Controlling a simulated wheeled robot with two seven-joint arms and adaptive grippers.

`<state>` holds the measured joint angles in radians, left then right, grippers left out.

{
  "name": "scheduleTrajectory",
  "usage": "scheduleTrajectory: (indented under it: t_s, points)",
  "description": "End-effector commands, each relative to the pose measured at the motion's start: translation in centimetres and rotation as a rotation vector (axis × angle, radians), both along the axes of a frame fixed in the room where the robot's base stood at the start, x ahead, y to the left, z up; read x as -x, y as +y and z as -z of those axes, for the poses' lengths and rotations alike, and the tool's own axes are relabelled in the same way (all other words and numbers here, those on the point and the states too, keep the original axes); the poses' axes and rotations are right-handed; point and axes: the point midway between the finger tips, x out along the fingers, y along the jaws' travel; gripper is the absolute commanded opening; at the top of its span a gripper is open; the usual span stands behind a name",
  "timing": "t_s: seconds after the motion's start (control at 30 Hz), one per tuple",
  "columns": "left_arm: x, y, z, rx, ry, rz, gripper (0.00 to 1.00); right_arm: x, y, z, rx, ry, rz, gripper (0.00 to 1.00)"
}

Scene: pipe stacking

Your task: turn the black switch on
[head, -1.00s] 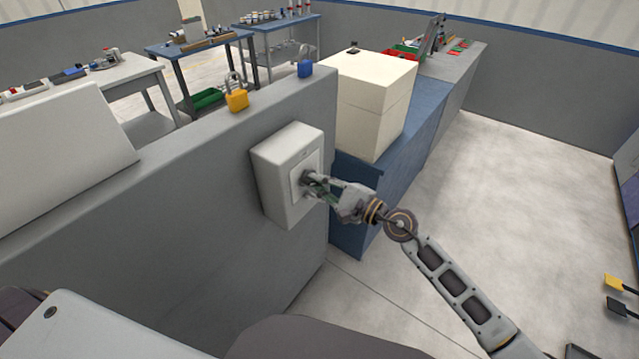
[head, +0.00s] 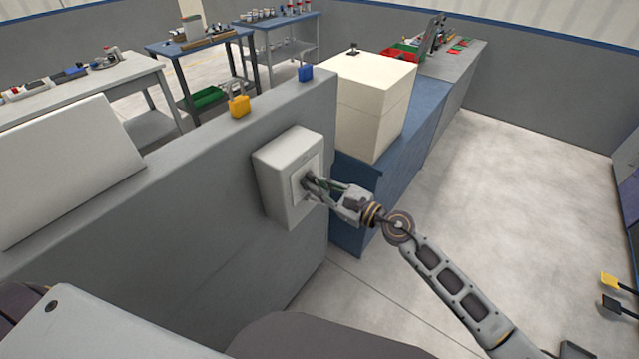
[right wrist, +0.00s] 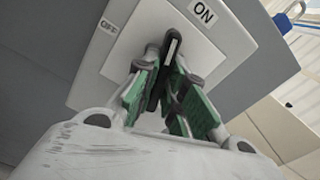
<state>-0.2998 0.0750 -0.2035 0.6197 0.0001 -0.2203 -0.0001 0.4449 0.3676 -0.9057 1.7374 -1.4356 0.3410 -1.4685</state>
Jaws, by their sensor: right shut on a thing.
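The black switch (right wrist: 167,66) shows in the right wrist view as a dark handle with a pale stripe. It is on a white plate with an ON label (right wrist: 204,13) at upper right and an OFF label (right wrist: 109,26) at upper left. Its tip points up between the labels, nearer ON. My right gripper (right wrist: 160,88) has its green-padded fingers on both sides of the handle and is shut on it. In the head view, my right gripper (head: 316,187) is at the face of the light switch box (head: 277,183) and largely hides the switch. My left gripper is out of view.
The box is fixed to a grey wall (head: 200,215). A yellow padlock (head: 239,106) and a blue padlock (head: 305,72) sit on the wall's top. A cream box (head: 372,110) stands on a blue bench behind. Open floor (head: 500,190) lies to the right.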

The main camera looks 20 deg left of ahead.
Motion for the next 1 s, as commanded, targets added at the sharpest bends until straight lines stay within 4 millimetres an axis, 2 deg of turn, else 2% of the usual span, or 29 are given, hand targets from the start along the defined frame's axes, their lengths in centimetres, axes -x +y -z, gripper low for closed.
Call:
scheduleTrajectory:
  t_s: [0.2, 0.43, 1.0]
  points:
    - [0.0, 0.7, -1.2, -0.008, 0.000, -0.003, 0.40, 0.0, 0.0, -0.1, -0.061, 0.174, 0.001, 0.00]
    - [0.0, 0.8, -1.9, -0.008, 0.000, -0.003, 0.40, 0.1, 0.0, 0.0, -0.107, 0.298, 0.000, 0.00]
    - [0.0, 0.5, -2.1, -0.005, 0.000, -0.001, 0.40, 0.1, 0.0, 0.1, -0.130, 0.359, 0.000, 0.00]
